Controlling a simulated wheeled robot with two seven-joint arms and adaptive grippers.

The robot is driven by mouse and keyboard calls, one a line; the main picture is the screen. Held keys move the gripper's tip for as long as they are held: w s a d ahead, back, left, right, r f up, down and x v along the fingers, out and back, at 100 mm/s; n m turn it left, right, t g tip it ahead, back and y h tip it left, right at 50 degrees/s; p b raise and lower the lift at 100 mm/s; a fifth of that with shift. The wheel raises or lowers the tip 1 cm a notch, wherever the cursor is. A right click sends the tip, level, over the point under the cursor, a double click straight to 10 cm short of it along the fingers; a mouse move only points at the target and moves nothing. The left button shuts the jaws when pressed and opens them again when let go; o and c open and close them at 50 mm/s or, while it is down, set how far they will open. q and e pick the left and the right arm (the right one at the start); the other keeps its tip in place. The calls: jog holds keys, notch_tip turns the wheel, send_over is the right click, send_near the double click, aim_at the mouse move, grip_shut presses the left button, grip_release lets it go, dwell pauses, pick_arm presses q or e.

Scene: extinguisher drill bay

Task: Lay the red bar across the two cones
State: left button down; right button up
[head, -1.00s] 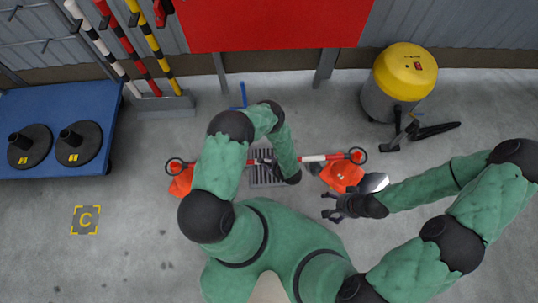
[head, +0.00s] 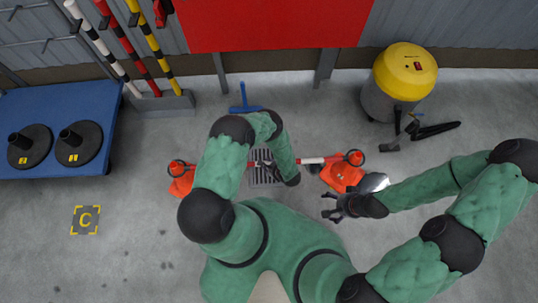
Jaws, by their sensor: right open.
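The red and white bar (head: 312,160) spans the gap between two orange cones, its middle hidden by my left arm. Black rings show at its ends. The left cone (head: 181,186) is partly hidden by my arm; its top shows at the bar's left ring. The right cone (head: 341,176) has its top at the bar's right ring. I cannot tell how firmly the bar rests. My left gripper (head: 264,165) is at the bar's middle, mostly hidden under my arm; its jaws are unclear. My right gripper (head: 332,206) is open and empty, just below the right cone.
A floor drain grate (head: 264,180) lies under the bar's middle. A blue squeegee-like tool (head: 244,103) lies beyond it. A yellow-topped bin (head: 404,75) stands back right. A blue platform (head: 50,110) with two black bases is at left. A pole rack (head: 165,104) stands at the back.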

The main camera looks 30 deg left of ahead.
pick_arm(q)
jog(key=shift+f, duration=1.3)
jog(key=c, duration=0.7)
grip_release()
jog(key=v, duration=1.2)
